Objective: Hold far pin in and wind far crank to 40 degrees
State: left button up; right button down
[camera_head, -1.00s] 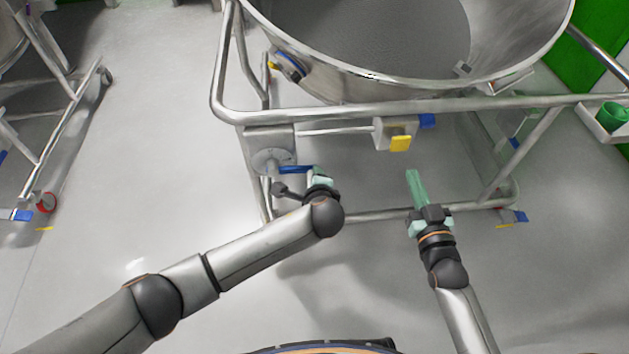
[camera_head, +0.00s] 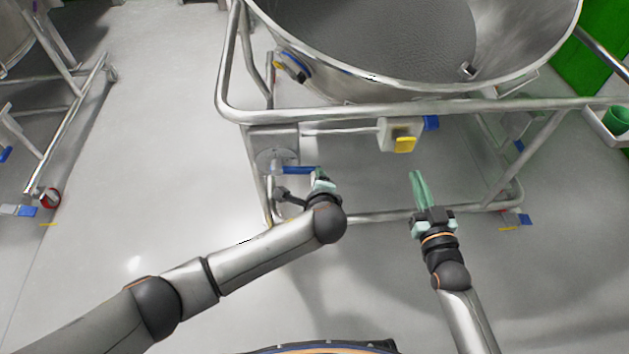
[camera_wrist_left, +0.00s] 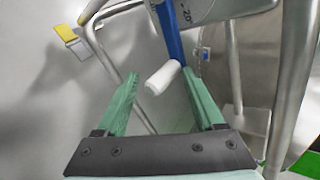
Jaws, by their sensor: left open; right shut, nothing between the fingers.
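The crank has a blue arm (camera_head: 298,170) on a round grey dial plate (camera_head: 270,160) at the left corner of the steel frame. In the left wrist view its blue arm (camera_wrist_left: 171,32) carries a white handle (camera_wrist_left: 162,78). My left gripper (camera_wrist_left: 160,82) is open, with the handle between or just beyond its green fingertips; I cannot tell if they touch. In the head view the left gripper (camera_head: 320,175) is mostly hidden by its wrist. My right gripper (camera_head: 417,175) is shut and empty, below a grey block (camera_head: 398,128) with a yellow tab (camera_head: 405,145). I cannot clearly make out the pin.
A large steel bowl (camera_head: 350,85) stands above the frame's thick front rail (camera_head: 350,112). A lower rail (camera_head: 375,215) runs close to both grippers. Another wheeled frame (camera_head: 75,120) is at the far left. A green cup (camera_head: 615,118) sits at the right. Open floor lies left.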

pick_arm(q)
jog(key=s, duration=0.9)
jog(key=shift+s+d, duration=0.1)
dwell(0.4)
